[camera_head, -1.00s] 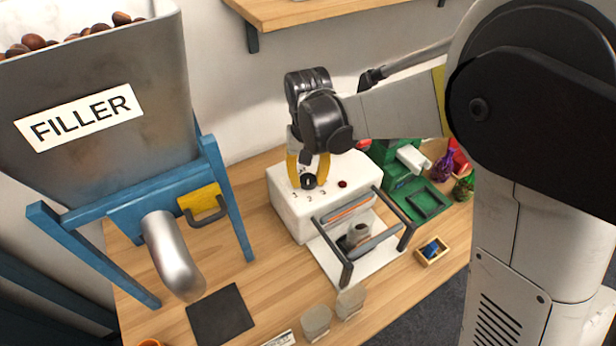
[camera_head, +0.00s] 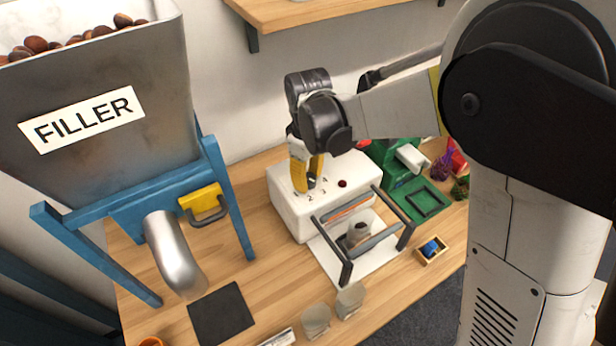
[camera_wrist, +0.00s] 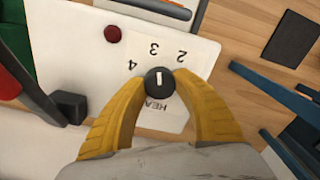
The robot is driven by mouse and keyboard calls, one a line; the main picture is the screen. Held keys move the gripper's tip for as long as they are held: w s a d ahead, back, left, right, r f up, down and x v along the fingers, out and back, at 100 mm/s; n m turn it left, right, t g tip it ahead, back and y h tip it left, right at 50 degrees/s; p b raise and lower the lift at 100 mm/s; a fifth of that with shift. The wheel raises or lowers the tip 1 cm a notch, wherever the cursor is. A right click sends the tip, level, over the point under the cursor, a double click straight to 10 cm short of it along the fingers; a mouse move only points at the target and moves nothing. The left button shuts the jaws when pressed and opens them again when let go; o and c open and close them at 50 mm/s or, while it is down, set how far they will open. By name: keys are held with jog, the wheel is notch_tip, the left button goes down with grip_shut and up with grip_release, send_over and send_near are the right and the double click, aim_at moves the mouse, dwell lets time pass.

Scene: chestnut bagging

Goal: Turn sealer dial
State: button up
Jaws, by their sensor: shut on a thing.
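The white sealer (camera_head: 296,210) stands on the wooden table. Its black dial (camera_wrist: 159,82) has a white pointer line and sits among the numbers 2, 3 and 4 and the partly hidden word HEAT. The pointer line runs up and down in the wrist view. My gripper (camera_wrist: 160,88) is shut on the dial, with a yellow finger on each side of it. In the head view my gripper (camera_head: 307,185) comes down on the sealer's top and largely hides the dial.
A dark red button (camera_wrist: 112,34) is near the dial. The sealer's dark bar frame (camera_head: 345,262) stands at its front, around a small bag (camera_head: 358,237). The filler (camera_head: 100,90) stands at left, a green device (camera_head: 400,165) at right, and a dark mat (camera_head: 220,314) lies in front.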

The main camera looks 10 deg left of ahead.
aim_at(308, 178)
jog(key=shift+n, duration=0.5)
jog(key=o, duration=1.2)
notch_tip(308, 178, up, 12)
jog(key=shift+r, duration=0.1)
